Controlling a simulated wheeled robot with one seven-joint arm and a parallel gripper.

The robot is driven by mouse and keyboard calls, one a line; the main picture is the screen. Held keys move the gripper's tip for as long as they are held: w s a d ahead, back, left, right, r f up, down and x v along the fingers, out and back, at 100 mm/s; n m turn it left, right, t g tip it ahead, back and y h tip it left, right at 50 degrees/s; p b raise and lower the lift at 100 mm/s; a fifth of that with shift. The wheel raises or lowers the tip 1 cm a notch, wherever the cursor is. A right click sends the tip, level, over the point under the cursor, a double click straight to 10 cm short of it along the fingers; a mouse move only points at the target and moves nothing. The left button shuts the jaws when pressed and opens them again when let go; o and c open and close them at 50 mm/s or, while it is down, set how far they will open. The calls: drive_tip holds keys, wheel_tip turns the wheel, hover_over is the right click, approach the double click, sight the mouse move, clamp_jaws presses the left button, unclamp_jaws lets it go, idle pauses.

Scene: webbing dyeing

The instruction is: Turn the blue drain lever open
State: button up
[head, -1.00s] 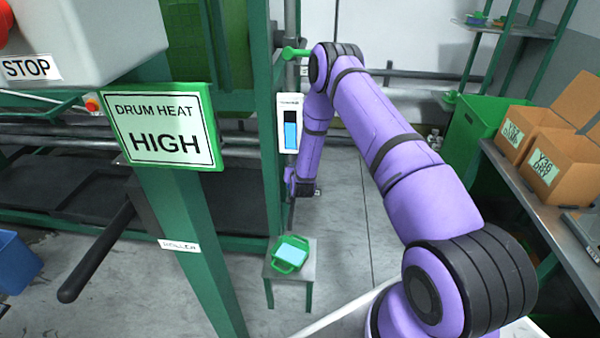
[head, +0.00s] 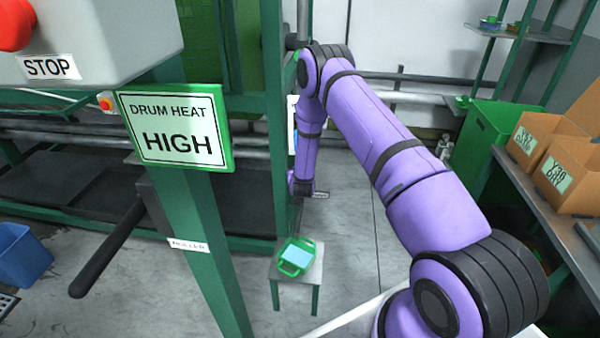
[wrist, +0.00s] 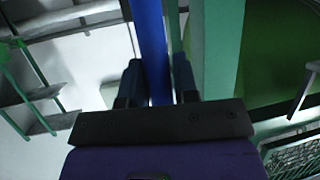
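In the wrist view a long blue bar, which looks like the blue drain lever (wrist: 153,45), runs from the top edge down between the two dark fingers of my gripper (wrist: 158,82). The fingers stand close on either side of the bar and appear shut on it. Its far end is out of frame. In the head view my gripper (head: 302,190) hangs low at the end of my purple arm, beside the green machine frame. The lever does not show there, and the fingers are too small to make out.
A small stool (head: 312,266) with a green-framed item stands below my gripper. A green post with the DRUM HEAT HIGH sign (head: 178,128) is at left. A table with cardboard boxes (head: 566,178) is at right. Floor between is mostly clear.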

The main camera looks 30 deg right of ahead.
drive_tip(key=shift+o, duration=1.4)
drive_tip(key=shift+s+a, duration=0.1)
drive_tip(key=v, duration=1)
drive_tip(key=shift+s, duration=0.2)
drive_tip(key=shift+a+r, duration=0.1)
